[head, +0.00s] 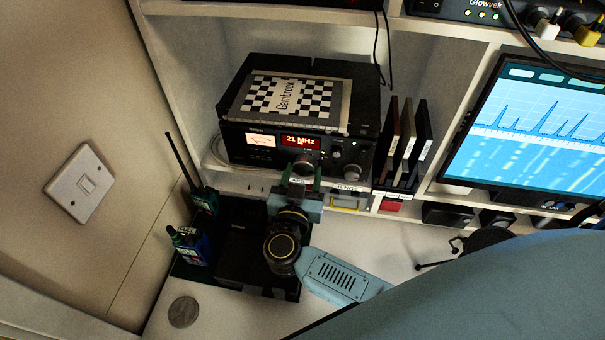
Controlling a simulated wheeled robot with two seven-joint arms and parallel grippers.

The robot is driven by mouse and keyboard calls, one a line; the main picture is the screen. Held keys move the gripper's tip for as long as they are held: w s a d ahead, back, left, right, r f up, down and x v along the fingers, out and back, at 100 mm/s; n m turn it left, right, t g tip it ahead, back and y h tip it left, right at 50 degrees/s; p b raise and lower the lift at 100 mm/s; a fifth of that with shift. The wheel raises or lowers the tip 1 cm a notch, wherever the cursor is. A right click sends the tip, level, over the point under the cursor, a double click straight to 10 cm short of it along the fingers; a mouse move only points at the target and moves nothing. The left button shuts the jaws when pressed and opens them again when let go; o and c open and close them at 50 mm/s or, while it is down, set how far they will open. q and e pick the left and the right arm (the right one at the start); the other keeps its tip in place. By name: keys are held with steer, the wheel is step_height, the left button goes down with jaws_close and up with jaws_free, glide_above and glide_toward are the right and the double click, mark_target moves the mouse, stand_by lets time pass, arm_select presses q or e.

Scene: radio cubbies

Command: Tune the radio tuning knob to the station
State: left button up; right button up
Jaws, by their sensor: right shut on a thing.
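The black radio (232,152) stands in a cubby, with a lit dial and a red display (301,141) reading "21 MHz" on its front. The tuning knob (304,161) is low in the middle of the front panel, below the display. My right gripper (303,171) is at the front of the radio, shut on the tuning knob. The gripper and wrist hide the lower part of the knob and some of the panel. My left gripper is not in view.
A checkered "Gambrook" booklet (290,96) lies on the radio. Dark upright cases (405,140) stand to its right. Handheld radios (196,246) stand on a black base at lower left. A monitor (540,125) is at right. A round disc (183,311) lies on the desk.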

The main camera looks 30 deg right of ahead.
steer(key=m+p, duration=0.1)
steer(key=m, duration=0.3)
steer(key=shift+a, duration=0.1)
steer(key=shift+m, duration=0.3)
steer(key=o, duration=1)
steer(key=shift+c, duration=0.2)
steer(key=v, duration=1.3)
steer(key=shift+s+a, duration=0.15)
